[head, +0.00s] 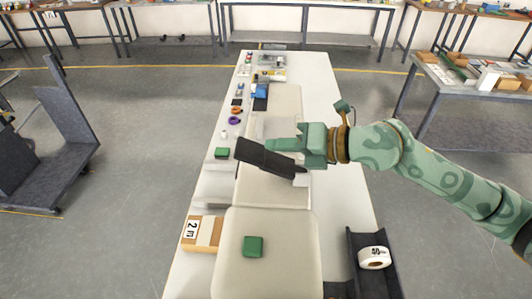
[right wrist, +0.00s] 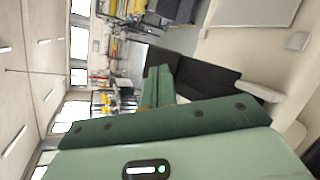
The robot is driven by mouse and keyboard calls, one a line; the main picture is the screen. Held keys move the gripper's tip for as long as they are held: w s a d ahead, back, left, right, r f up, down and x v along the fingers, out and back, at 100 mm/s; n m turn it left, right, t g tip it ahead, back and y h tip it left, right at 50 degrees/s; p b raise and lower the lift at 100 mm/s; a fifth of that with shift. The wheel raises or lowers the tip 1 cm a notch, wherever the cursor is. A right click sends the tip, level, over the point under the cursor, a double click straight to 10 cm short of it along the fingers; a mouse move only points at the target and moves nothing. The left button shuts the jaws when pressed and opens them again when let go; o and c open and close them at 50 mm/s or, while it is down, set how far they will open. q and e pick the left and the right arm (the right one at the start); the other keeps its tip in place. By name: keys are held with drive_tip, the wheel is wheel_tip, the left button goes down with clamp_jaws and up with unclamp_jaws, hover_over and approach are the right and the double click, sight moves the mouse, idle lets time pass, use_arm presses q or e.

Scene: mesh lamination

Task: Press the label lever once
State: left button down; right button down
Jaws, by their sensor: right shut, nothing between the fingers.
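A dark flat block (head: 265,157) extends from a pale machine on the long table, just below my right gripper in the head view. A pale lever-like piece (head: 301,180) sits at its right end; I cannot be sure that it is the label lever. In the right wrist view a pale piece (right wrist: 262,92) also sticks out beside the dark block (right wrist: 195,72). My right gripper (head: 272,145) is shut and empty, its green fingers over or beside the dark block; contact cannot be told. It also shows in the wrist view (right wrist: 157,72). My left gripper is not in view.
A green block (head: 253,246) lies on the pale near surface (head: 285,270). A box marked "2 m" (head: 203,232) stands near left. A white roll (head: 374,257) sits in a dark tray (head: 358,240) near right.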

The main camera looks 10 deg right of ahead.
sight(269, 164)
drive_tip(key=shift+f, duration=0.1)
drive_tip(key=shift+a+f, duration=0.2)
drive_tip(key=shift+w+a+f+b, duration=0.1)
drive_tip(key=shift+a+f+b, duration=0.2)
drive_tip(key=shift+f, duration=0.6)
drive_tip(key=shift+w+a+f+b, duration=0.15)
drive_tip(key=shift+a+f, duration=0.25)
drive_tip(key=shift+f, duration=0.45)
idle(1.7)
drive_tip(key=shift+s+a+f, duration=0.2)
drive_tip(key=shift+f, duration=0.25)
idle(0.6)
drive_tip(key=shift+w+d+r+p, duration=0.15)
drive_tip(key=shift+r+p, duration=0.35)
drive_tip(key=shift+r, duration=0.15)
drive_tip(key=shift+d+r+p, duration=0.35)
drive_tip(key=shift+r+p, duration=0.3)
drive_tip(key=shift+r, duration=0.25)
drive_tip(key=shift+d+r+p, duration=0.35)
drive_tip(key=shift+r+p, duration=0.25)
drive_tip(key=shift+r, duration=0.3)
drive_tip(key=shift+d, duration=0.1)
